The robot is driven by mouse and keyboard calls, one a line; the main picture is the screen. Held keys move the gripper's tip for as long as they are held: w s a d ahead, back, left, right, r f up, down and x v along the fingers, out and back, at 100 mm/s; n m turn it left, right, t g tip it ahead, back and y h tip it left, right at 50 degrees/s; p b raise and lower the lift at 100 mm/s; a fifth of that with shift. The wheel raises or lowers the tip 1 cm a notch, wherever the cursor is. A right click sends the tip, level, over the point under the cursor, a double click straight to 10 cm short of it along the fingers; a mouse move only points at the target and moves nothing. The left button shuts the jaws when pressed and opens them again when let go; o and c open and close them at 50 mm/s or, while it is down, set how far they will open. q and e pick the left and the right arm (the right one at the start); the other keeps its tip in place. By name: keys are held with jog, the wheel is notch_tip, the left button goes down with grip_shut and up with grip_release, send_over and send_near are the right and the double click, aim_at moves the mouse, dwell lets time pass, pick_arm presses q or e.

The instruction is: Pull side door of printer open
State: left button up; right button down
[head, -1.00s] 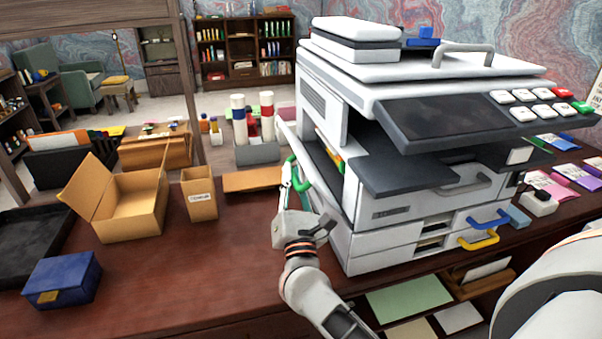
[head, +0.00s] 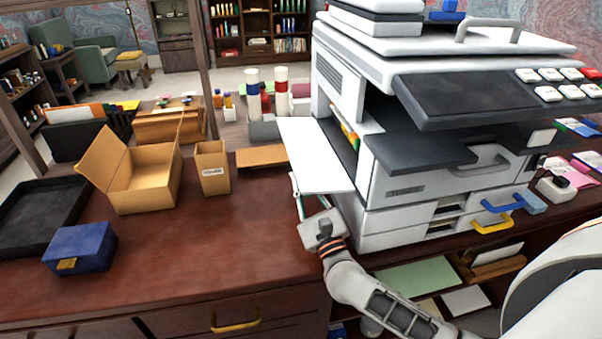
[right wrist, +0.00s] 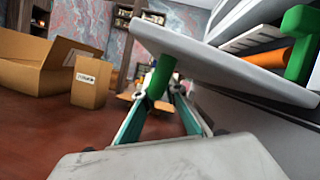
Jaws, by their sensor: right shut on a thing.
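The white and grey printer (head: 345,110) stands on the right of the desk. Its white side door (head: 314,158) is tilted well outward on the left side, hinged low, with the inside of the printer showing behind it. My right gripper (head: 297,186) is at the door's outer edge, its fingertips partly hidden by the panel. In the right wrist view the gripper (right wrist: 160,92) is shut on the green handle (right wrist: 162,76) under the door (right wrist: 220,62). The handle is hidden in the head view. My left gripper is not in view.
An open cardboard box (head: 145,180), a small carton (head: 212,168) and a blue box (head: 79,248) stand left on the desk (head: 200,260). A brown folder (head: 262,156) lies beyond the door. Bare desk lies left of my gripper.

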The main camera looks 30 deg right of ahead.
jog(key=shift+d+f+n+y, duration=0.15)
jog(key=shift+f+n+y, duration=0.25)
jog(key=shift+n, duration=0.2)
jog(key=c, duration=2.4)
grip_release()
jog(key=shift+o, duration=0.2)
jog(key=v, duration=1.2)
jog(key=shift+s+r, duration=0.1)
